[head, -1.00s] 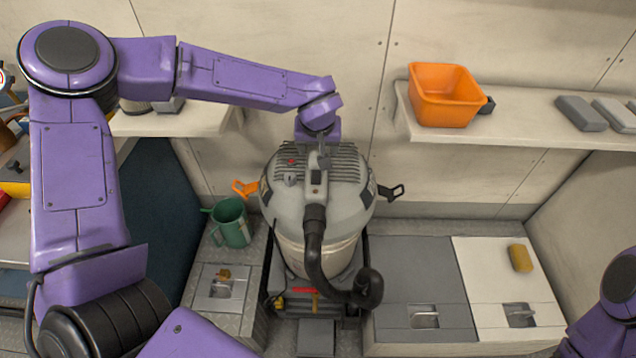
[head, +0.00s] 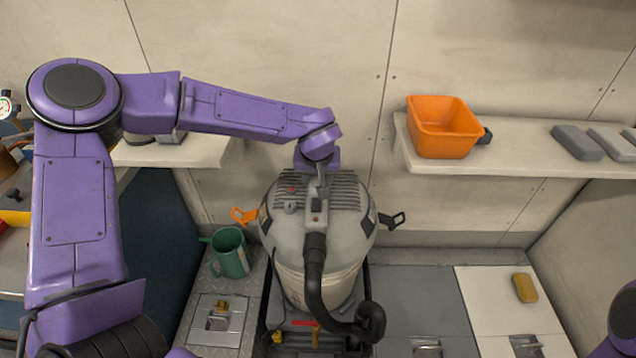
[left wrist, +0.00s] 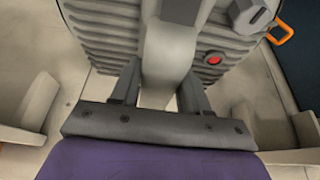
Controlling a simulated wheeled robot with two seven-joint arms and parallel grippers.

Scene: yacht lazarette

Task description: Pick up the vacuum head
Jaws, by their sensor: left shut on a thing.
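The vacuum head (head: 340,222) is the grey domed top of a large vacuum. It has ribbed vents, a red button and a raised handle. It sits on the pale vacuum drum (head: 318,285); I see no clear gap between them. My left gripper (head: 319,186) comes down from behind at the handle. In the left wrist view the fingers of my left gripper (left wrist: 160,92) are shut on the grey handle (left wrist: 170,50), one on each side. Fingertips are partly hidden. Part of my right arm shows at the lower right edge; its gripper is out of view.
An orange latch (head: 243,217) and a black latch (head: 391,221) stick out beside the head. A black hose (head: 314,275) curves down its front. A green mug (head: 232,256) stands left. A shelf (head: 530,160) with an orange bin (head: 441,130) is at right, above a yellow sponge (head: 524,288).

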